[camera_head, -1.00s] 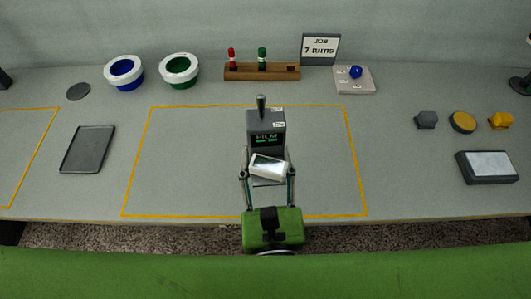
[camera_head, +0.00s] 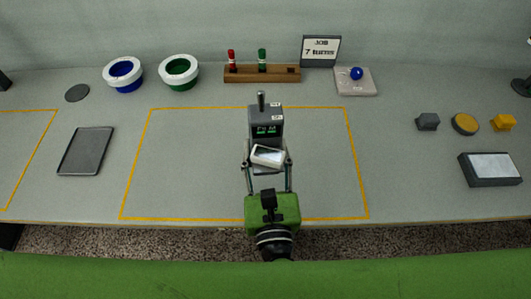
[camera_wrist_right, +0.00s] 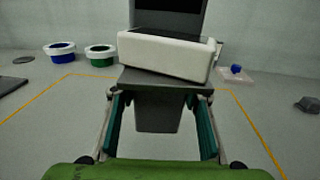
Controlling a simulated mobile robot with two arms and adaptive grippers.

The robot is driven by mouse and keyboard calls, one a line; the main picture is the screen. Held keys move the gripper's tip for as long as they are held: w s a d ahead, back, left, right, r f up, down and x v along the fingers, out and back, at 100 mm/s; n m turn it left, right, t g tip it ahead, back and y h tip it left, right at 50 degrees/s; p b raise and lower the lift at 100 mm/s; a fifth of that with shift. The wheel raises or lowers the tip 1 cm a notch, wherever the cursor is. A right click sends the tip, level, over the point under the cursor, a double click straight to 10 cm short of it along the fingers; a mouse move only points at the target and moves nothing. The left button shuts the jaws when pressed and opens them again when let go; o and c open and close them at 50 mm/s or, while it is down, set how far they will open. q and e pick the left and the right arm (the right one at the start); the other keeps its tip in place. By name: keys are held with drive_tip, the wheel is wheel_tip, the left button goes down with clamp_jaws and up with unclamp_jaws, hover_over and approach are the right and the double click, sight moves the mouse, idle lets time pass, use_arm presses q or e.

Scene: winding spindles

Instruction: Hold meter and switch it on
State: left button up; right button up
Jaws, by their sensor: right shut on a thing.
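The meter is a dark grey box (camera_head: 266,118) with green characters on its display and a short post (camera_head: 261,98) on top. It stands upright near the middle of the yellow-outlined area. A tilted white block with a dark face (camera_head: 267,156) sits at its front; in the right wrist view this block (camera_wrist_right: 165,55) rests over a grey ledge (camera_wrist_right: 165,79). My right gripper (camera_head: 268,166) reaches in from the front. In the wrist view its fingers (camera_wrist_right: 160,95) flank the ledge and appear shut on it. My left gripper is not in view.
A dark tray (camera_head: 86,151) lies left. A grey pad (camera_head: 490,169) lies right. The outlined area is otherwise clear.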

drive_tip(key=shift+w+f+b, duration=0.65)
drive_tip(key=shift+w+f, duration=0.65)
drive_tip(key=shift+w, duration=0.25)
drive_tip(key=shift+w+f+b, duration=0.7)
drive_tip(key=shift+w+f, duration=0.55)
drive_tip(key=shift+w, duration=0.35)
drive_tip(key=shift+w+f+b, duration=0.65)
drive_tip(key=shift+w+f, duration=0.65)
drive_tip(key=shift+w, duration=0.25)
drive_tip(key=shift+f+b, duration=0.6)
drive_tip(key=shift+f, duration=0.05)
drive_tip(key=o, duration=1.4)
drive_tip(key=shift+s, duration=0.1)
